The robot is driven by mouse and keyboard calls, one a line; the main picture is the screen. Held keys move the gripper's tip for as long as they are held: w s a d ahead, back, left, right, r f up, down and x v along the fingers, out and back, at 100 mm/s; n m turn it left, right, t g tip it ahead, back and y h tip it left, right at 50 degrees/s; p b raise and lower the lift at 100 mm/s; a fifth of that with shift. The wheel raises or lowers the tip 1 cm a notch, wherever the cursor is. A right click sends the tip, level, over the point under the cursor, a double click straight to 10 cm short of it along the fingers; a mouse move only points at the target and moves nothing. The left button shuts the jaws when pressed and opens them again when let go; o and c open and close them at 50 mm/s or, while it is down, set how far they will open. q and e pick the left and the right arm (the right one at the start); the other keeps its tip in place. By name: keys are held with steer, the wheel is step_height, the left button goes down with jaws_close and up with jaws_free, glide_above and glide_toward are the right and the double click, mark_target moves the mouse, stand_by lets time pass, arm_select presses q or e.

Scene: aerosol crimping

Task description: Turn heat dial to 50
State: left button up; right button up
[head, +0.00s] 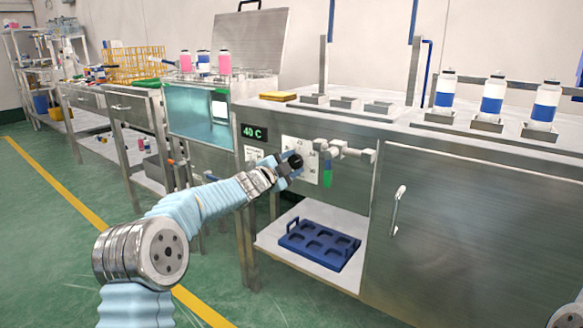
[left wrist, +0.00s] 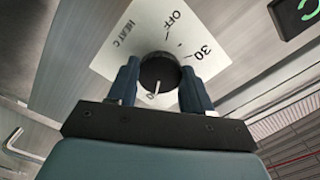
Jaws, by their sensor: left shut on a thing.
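The heat dial (left wrist: 159,72) is a round black knob with a pale pointer line. It sits on a white plate (left wrist: 130,40) marked HEAT C, OFF and 30 in the left wrist view; other marks are hidden by my fingers. My left gripper (left wrist: 158,85) is shut on the dial, one dark finger on each side. In the head view my left gripper (head: 284,168) reaches the white dial plate (head: 305,158) on the bench front and covers part of it. The green display (head: 254,131) beside it reads 40 C. My right gripper is not in view.
A valve with a green handle (head: 327,172) sticks out just right of the dial. A water bath (head: 198,115) is to the left. A blue tray (head: 318,246) lies on the shelf below. Blue-banded bottles (head: 491,98) stand on the bench top.

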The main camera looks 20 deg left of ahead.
arm_select(q)
steer(key=shift+f, duration=0.1)
stand_by(0.5)
steer(key=o, duration=1)
steer(key=shift+o, duration=0.2)
steer(key=shift+s, duration=0.1)
steer(key=shift+s+a, duration=0.15)
steer(key=shift+s, duration=0.1)
steer(key=b+v, duration=0.2)
steer(key=v, duration=1.1)
